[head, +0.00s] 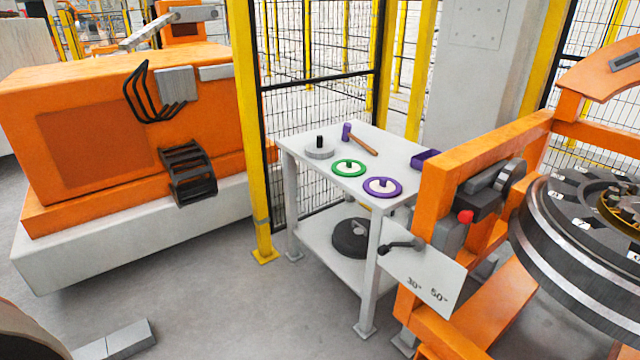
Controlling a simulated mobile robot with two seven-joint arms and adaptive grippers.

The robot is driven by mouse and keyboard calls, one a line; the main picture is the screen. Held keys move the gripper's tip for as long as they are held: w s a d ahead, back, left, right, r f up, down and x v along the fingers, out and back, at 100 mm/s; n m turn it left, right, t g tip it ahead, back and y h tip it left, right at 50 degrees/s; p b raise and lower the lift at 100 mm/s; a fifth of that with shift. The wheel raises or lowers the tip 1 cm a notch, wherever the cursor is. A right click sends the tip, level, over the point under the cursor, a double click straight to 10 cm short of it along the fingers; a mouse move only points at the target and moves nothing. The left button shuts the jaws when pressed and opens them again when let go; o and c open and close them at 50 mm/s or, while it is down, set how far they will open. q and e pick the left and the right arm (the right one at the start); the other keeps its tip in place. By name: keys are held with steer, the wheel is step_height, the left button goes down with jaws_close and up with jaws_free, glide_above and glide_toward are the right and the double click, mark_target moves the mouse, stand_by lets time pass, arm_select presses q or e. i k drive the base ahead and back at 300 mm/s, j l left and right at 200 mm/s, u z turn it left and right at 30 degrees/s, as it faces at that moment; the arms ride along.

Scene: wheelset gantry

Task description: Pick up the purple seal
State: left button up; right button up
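Neither of my grippers shows in the head view.
On the table are a grey disc (320,153) with a black knob, a purple-headed hammer (362,142) and a purple tray (424,160). An orange gantry (440,190) with a large wheel stands at right. Grey floor (240,300) is clear in front.

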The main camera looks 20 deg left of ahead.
mark_target(378, 187)
steer(key=u, duration=0.3)
steer(key=i+j+u, duration=0.1)
steer(key=i+j, duration=0.3)
steer(key=i+j+u, duration=0.1)
steer(key=i+j, duration=0.3)
steer(key=j, duration=0.2)
